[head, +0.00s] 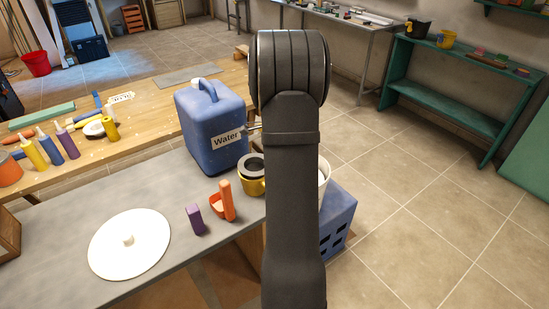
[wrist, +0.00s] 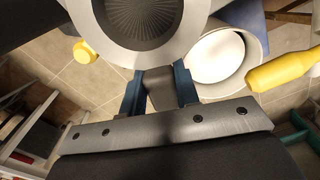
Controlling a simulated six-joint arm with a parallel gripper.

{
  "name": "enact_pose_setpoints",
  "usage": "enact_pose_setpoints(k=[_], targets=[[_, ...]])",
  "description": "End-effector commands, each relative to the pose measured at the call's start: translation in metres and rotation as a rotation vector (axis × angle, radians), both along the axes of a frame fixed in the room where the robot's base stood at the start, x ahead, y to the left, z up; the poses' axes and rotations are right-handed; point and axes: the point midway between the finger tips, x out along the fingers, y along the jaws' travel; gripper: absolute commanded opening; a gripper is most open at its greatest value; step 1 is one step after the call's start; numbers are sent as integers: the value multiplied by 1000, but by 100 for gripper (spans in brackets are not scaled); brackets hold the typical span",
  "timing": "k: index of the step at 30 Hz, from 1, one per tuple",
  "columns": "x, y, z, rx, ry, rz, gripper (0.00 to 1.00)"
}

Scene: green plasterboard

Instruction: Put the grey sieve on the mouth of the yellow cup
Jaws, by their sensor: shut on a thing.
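The grey sieve (wrist: 95,20) fills the top of the wrist view, a wide pale rim around a dark ribbed bowl. My gripper (wrist: 159,84) is shut on its short grey handle, with one blue finger on each side. In the head view, the sieve (head: 251,161) shows beside my arm, over the yellow cup (head: 250,187). It looks lined up with the cup's mouth, but I cannot tell if it rests on the rim or hovers just above. My arm hides part of the cup and the gripper there.
A blue water canister (head: 210,125) stands close behind the cup. An orange-handled red scoop (head: 227,201), a purple block (head: 195,218) and a white round lid (head: 128,262) are on the grey bench. A white container (head: 324,177) and blue crate (head: 340,222) stand right.

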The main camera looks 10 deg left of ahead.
Motion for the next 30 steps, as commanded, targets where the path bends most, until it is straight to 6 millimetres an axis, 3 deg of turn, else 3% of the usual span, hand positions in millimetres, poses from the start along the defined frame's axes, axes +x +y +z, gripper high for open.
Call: enact_pose_setpoints(k=[1, 2, 5, 17, 30], targets=[[0, 0, -2, 0, 1, 0, 0], [0, 0, -2, 0, 1, 0, 31], [0, 0, -2, 0, 1, 0, 50], [1, 0, 7, 0, -3, 0, 50], [0, 0, 94, 0, -3, 0, 50]])
